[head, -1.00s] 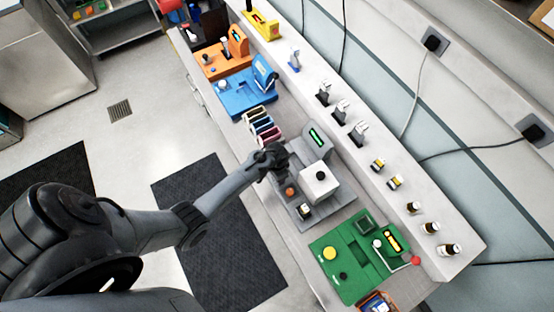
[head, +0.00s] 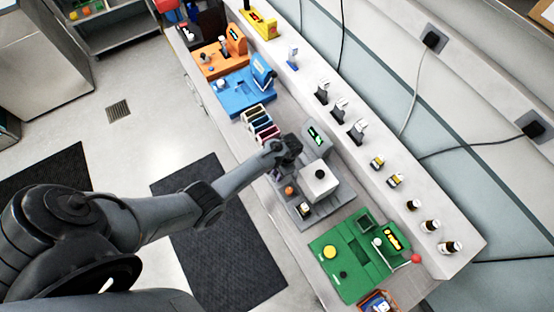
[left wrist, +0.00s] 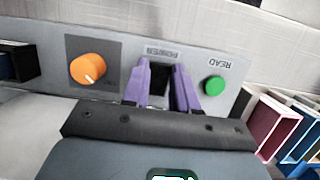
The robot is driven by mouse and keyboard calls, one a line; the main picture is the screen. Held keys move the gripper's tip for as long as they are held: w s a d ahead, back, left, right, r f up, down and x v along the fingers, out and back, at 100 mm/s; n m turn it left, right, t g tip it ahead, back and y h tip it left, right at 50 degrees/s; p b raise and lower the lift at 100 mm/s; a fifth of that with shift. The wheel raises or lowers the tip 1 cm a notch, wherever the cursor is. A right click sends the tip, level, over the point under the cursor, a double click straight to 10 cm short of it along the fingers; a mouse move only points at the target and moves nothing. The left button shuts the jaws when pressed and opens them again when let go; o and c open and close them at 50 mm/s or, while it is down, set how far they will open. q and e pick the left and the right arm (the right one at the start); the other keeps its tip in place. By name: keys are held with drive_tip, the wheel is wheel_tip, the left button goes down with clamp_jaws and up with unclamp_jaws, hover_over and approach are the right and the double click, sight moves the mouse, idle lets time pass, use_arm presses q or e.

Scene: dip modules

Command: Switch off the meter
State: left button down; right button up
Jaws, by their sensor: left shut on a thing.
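The meter is a grey unit with a small green-lit display (head: 315,135) at the middle of the bench in the head view. In the left wrist view its grey panel (left wrist: 225,72) appears upside down, with an orange dial (left wrist: 89,69), a black POWER switch (left wrist: 160,76) and a green READ button (left wrist: 214,85). My left gripper (left wrist: 162,70) has its purple fingers on either side of the black switch, shut on it. In the head view my left gripper (head: 292,148) is at the meter's left side, its fingertips hidden. My right gripper is not in view.
A grey base with a white block (head: 320,180) is just below the gripper. A green module (head: 350,255) stands at lower right, blue (head: 248,92) and orange (head: 220,58) modules at upper left. Coloured slotted holders (head: 262,124) are close beside the gripper. Small bottles line the rear ledge.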

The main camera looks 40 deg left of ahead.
use_arm(q)
drive_tip(key=c, duration=0.9)
unclamp_jaws()
drive_tip(key=shift+w+r+p, duration=0.1)
drive_tip(key=shift+r+p, duration=0.45)
drive_tip(key=shift+r, duration=0.05)
drive_tip(key=p+v, duration=0.2)
drive_tip(key=v, duration=0.1)
drive_tip(key=shift+w+d+r, duration=0.1)
drive_tip(key=shift+w+r, duration=0.05)
drive_tip(key=shift+r, duration=0.2)
drive_tip(key=shift+v, duration=2.9)
